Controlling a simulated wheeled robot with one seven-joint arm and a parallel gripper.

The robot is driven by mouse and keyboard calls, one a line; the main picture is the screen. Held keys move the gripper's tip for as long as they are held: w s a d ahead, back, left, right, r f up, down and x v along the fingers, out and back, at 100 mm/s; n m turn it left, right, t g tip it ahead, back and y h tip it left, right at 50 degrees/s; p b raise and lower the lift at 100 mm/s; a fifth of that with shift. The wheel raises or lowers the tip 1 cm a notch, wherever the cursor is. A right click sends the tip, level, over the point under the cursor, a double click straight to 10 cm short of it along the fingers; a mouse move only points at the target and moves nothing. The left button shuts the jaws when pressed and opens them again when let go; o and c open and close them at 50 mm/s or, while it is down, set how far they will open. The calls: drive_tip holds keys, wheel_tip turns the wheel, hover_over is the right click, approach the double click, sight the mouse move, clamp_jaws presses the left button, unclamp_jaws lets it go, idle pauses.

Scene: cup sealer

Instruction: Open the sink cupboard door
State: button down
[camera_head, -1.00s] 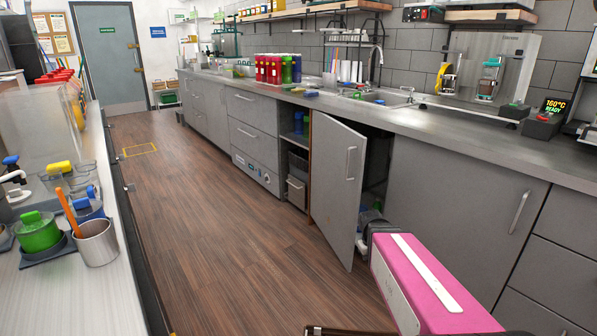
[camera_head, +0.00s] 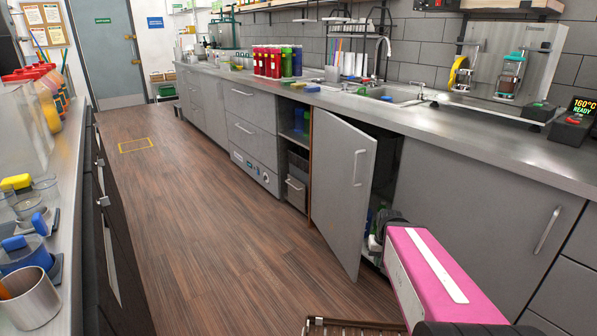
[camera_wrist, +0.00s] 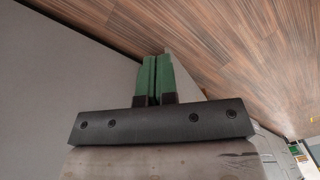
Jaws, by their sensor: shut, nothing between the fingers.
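The sink cupboard door (camera_head: 338,190) stands partly open, swung out from its left edge into the aisle. Its bar handle (camera_head: 357,168) is on the outer face near the free edge. The dark cupboard opening (camera_head: 385,170) shows to the right of the door, with some blurred items low inside. My arm reaches to the opening behind the door's free edge, and the door hides my gripper's fingers in the head view. In the wrist view my gripper (camera_wrist: 153,78) has its green fingers together and empty, beside a plain grey panel (camera_wrist: 65,80). Contact with the panel cannot be told.
The counter (camera_head: 450,125) with the sink (camera_head: 395,95) runs above the cupboards. A closed grey cupboard front (camera_head: 470,205) is right of the opening. Another counter (camera_head: 75,150) lines the left side. The wooden floor (camera_head: 200,220) between them is clear.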

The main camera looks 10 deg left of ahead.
drive_tip(key=w+a+r+n+y, duration=0.5)
drive_tip(key=w+a+n+y, duration=0.3)
drive_tip(key=w+a, duration=0.4)
drive_tip(key=w+a+r+n+t+y, duration=0.1)
drive_tip(key=w+a+r+n+y, duration=0.3)
drive_tip(key=r, duration=0.3)
drive_tip(key=w+a+r+n+t+y, duration=0.1)
drive_tip(key=w+a+r+n+y, duration=0.3)
drive_tip(key=w+r, duration=0.3)
drive_tip(key=w+a+y, duration=0.1)
drive_tip(key=a, duration=1.1)
drive_tip(key=shift+f, duration=0.25)
